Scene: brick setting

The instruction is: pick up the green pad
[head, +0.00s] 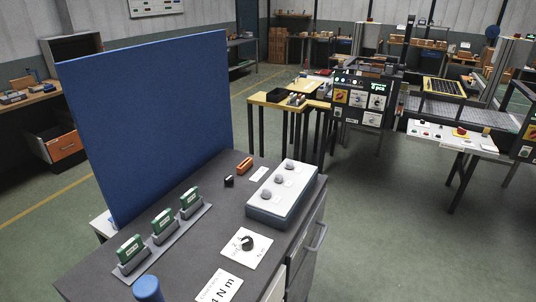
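Three green blocks with pale labels stand in a row of grey holders on the dark bench. The nearest green block (130,249) is at lower left, the middle green block (164,224) is behind it, and the far green block (190,201) is farthest up the row. I cannot tell which of them, if any, is the green pad; no flat green pad shows clearly. The grey holder strip (196,222) runs diagonally along the bench. Neither of my grippers is in view.
A tall blue panel (150,120) stands behind the holders. A box with several round knobs (284,193) sits at the bench's right. A white card with a black knob (246,247) and a blue cylinder (148,289) are nearer.

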